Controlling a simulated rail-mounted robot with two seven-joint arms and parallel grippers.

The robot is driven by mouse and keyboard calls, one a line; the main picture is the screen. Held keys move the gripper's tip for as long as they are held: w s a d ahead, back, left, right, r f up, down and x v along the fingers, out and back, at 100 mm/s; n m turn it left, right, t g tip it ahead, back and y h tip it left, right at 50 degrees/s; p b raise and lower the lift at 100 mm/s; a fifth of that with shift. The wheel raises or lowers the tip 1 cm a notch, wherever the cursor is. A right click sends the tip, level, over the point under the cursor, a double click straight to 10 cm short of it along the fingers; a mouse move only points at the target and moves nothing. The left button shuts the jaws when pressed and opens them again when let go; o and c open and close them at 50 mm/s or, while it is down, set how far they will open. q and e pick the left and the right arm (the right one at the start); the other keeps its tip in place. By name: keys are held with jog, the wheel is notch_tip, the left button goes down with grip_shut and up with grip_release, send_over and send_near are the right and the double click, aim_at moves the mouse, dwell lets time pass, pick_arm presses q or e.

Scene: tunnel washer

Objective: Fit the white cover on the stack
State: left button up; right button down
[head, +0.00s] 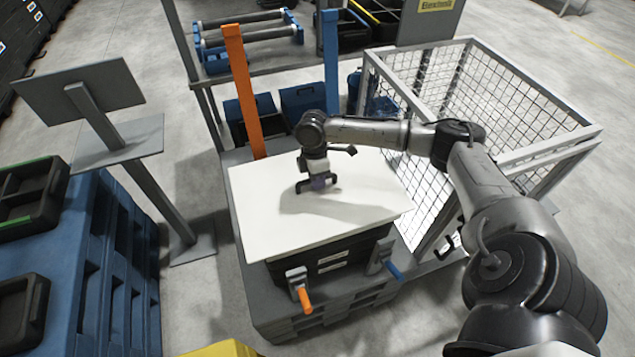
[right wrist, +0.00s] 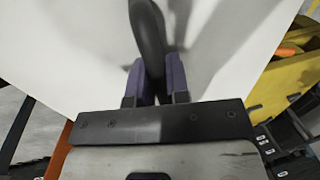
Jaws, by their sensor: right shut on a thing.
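The white cover (head: 290,225) is a flat panel lying over the stack of black crates (head: 335,258) on a grey pallet (head: 325,305). It overhangs the crates, most visibly at the left and right, and its edges look turned relative to them. Whether it rests fully on the top crate is hard to tell. My right gripper (head: 318,184) is over the middle of the cover. In the right wrist view, its purple-grey fingers (right wrist: 155,80) are shut on the cover's dark curved handle (right wrist: 149,35). The crate tops are hidden. My left gripper is out of view.
An orange post (head: 242,90) and a blue post (head: 331,65) stand behind the stack. Clamps with an orange handle (head: 304,299) and a blue handle (head: 393,270) sit at the front. A mesh cage (head: 480,50) is at the right, a sign stand (head: 150,180) at the left.

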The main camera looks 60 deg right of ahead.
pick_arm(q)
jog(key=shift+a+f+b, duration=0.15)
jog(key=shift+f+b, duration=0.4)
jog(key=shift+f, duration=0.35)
pick_arm(e)
jog(key=shift+f, duration=0.6)
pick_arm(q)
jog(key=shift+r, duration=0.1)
pick_arm(e)
jog(key=shift+f, duration=1.1)
jog(key=shift+f, duration=0.1)
jog(key=c, duration=1)
grip_release()
pick_arm(q)
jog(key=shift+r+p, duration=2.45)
jog(key=shift+p, duration=0.05)
pick_arm(e)
jog(key=shift+w+d+r, duration=0.3)
jog(key=shift+w+r, duration=0.05)
jog(key=shift+r, duration=1.9)
jog(key=shift+w+d+r, duration=0.3)
jog(key=shift+r, duration=1.95)
jog(key=shift+w+d+r, duration=0.3)
jog(key=shift+w+r, duration=0.05)
jog(key=shift+r, duration=1.9)
